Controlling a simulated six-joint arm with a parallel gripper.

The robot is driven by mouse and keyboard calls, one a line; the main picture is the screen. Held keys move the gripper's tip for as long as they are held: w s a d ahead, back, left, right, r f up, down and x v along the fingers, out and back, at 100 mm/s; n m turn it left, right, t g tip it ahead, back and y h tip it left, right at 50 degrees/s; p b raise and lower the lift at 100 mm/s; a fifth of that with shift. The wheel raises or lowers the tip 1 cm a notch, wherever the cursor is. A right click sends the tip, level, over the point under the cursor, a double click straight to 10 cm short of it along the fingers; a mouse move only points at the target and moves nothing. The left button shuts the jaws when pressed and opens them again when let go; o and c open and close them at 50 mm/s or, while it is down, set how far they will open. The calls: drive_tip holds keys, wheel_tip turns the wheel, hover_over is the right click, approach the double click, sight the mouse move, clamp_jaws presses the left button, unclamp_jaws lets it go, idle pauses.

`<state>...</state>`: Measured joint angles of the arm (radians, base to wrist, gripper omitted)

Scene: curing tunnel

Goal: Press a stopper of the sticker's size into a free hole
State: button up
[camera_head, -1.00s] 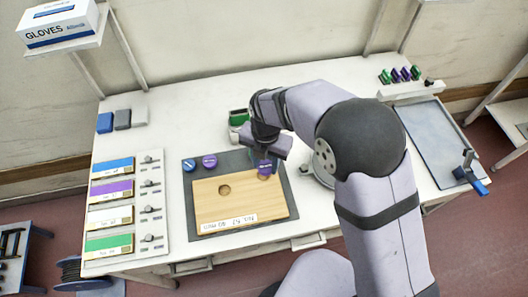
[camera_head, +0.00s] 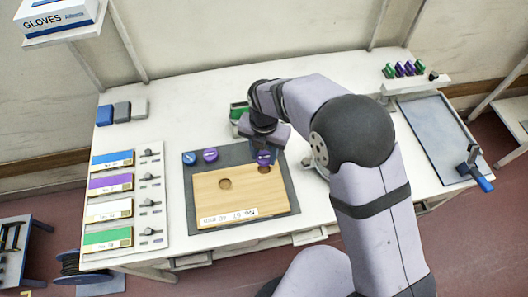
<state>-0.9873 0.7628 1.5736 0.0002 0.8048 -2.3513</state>
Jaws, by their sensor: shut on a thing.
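The wooden board (camera_head: 240,200) lies on a dark mat (camera_head: 290,180). It has one hole (camera_head: 225,184) left of centre and another hole (camera_head: 264,169) near its back right corner. Both look empty. A white sticker (camera_head: 230,215) sits on the board's front edge; its print is upside down and too small to read surely. My gripper (camera_head: 264,150) is shut on a purple stopper (camera_head: 264,157) just behind the back right hole. Whether the stopper touches the board is unclear. A blue stopper (camera_head: 189,158) and another purple stopper (camera_head: 210,154) sit on the mat's back left.
A green-topped container (camera_head: 238,111) stands behind the mat, close to my arm. Colour-labelled cards and small gauges (camera_head: 151,203) line the left side. A rack of green and purple pieces (camera_head: 404,70) and a grey tray (camera_head: 435,135) are at the right.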

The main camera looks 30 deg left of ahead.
drive_tip(key=shift+f+b, duration=1.35)
drive_tip(key=shift+f, duration=0.9)
drive_tip(key=shift+f, duration=0.75)
idle(1.2)
drive_tip(key=o, duration=1.5)
drive_tip(key=shift+r, duration=0.1)
drive_tip(key=shift+r+p, duration=2.4)
drive_tip(key=shift+r, duration=1.05)
